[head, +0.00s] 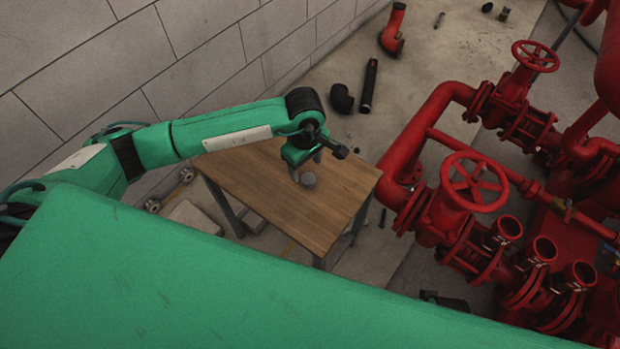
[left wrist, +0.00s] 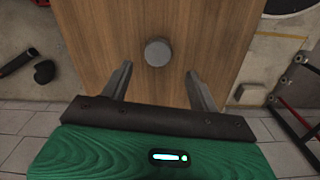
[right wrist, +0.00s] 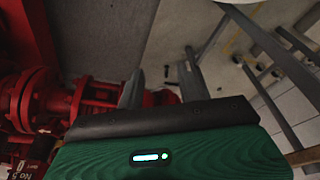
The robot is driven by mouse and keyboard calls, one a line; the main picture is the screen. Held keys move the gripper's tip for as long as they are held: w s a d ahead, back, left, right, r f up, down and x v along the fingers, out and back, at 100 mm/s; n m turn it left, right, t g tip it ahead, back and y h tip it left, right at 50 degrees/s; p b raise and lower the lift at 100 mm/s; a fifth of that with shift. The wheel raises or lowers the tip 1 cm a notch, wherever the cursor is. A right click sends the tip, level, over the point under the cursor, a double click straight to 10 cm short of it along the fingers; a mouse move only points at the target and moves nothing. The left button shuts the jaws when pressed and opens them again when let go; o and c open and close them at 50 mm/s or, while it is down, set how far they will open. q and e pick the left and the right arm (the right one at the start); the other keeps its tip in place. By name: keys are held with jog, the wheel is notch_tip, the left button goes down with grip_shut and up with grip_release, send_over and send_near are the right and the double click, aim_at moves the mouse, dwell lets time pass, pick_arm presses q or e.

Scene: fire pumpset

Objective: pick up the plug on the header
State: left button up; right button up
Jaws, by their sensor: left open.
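A small grey round plug (head: 309,180) sits on the wooden table (head: 345,185), not on the red header. In the left wrist view the plug (left wrist: 158,52) shows as a grey disc just beyond the fingertips and centred between them. My left gripper (head: 304,166) is open and empty above the table, close to the plug; the exact height gap is hard to tell. Its fingers also show in the left wrist view (left wrist: 157,73). My right gripper (right wrist: 163,75) is open and empty beside red piping, with floor beyond it. The head view does not show it.
The red header with valves and handwheels (head: 474,182) fills the right side, including several open pipe stubs (head: 544,249). A block wall (head: 120,60) stands behind the table on the left. Black pipe pieces (head: 369,86) and a red elbow (head: 392,32) lie on the floor.

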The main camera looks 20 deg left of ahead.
aim_at(309, 179)
pick_arm(q)
jog(key=f, duration=0.5)
jog(key=shift+d+f, duration=0.15)
jog(key=shift+d, duration=0.2)
jog(key=c, duration=1.1)
